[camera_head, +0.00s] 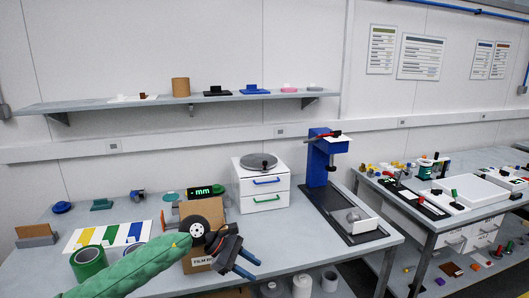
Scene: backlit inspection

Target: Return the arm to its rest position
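My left arm (135,268), in a green sleeve, comes in from the lower left and reaches over the front of the workbench. My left gripper (256,269) is at its end, dark with blue fingers. The two fingers stand apart with a gap, and nothing shows between them. The gripper is in front of a cardboard box (196,264), partly hiding it; I cannot tell whether they touch. My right arm and gripper are not in view.
A white drawer unit (262,187) stands behind the gripper. A blue press-like stand (318,165) is to its right. Green tape rolls (88,262) lie beside the arm. A shelf (130,104) runs along the wall. A second, cluttered bench (425,215) is at right.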

